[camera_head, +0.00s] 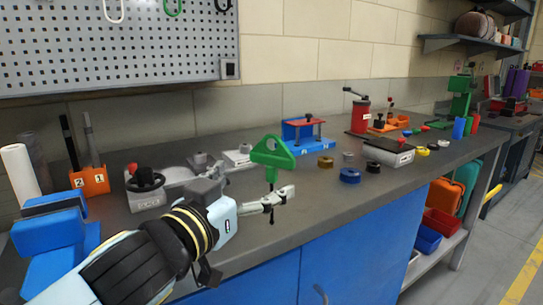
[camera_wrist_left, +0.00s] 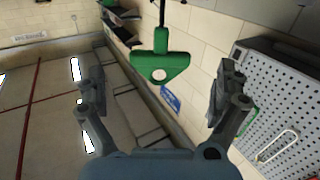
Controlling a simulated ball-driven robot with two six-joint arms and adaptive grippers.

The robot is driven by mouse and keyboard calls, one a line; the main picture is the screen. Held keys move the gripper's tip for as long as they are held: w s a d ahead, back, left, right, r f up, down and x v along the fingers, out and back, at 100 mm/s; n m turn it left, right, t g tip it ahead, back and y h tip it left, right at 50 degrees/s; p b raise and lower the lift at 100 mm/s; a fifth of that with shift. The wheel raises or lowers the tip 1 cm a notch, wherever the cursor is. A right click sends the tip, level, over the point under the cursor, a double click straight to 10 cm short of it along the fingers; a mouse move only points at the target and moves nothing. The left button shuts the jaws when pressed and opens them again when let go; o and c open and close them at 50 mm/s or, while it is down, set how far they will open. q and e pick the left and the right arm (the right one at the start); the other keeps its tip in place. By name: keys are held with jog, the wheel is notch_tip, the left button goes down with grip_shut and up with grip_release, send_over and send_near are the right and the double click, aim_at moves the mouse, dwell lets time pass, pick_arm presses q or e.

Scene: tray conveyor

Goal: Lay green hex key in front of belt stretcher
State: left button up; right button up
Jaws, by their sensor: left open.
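The green hex key (camera_head: 272,154) has a triangular handle on top and a dark shaft pointing down, upright above the bench. My left gripper (camera_head: 280,198) is open at the shaft, below the handle. In the left wrist view the hex key (camera_wrist_left: 160,62) shows between the spread fingers, with visible gaps on both sides. I cannot tell what holds it up. No thing is clearly recognisable as the belt stretcher; a blue device with a red top bar (camera_head: 303,133) stands behind the key and may be it. My right gripper is out of view.
An orange holder (camera_head: 90,181) and blue blocks (camera_head: 54,230) stand at the left. A grey device with a black knob (camera_head: 146,187) is behind my left arm. Blue (camera_head: 350,175) and brown (camera_head: 326,162) rings lie to the right. The bench front right of my gripper is clear.

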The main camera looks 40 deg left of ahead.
aim_at(269, 166)
pick_arm(q)
jog(key=w, duration=0.3)
jog(key=shift+w+a+r+p, duration=0.1)
jog(key=shift+a+r+p, duration=0.1)
jog(key=shift+p, duration=0.1)
jog(key=w, duration=0.1)
jog(key=w+p, duration=0.1)
jog(key=w, duration=0.2)
jog(key=shift+w+a+r+p, duration=0.15)
jog(key=shift+w+a+p, duration=0.1)
jog(key=shift+a+p, duration=0.1)
jog(key=shift+w, duration=0.25)
jog(key=c, duration=1)
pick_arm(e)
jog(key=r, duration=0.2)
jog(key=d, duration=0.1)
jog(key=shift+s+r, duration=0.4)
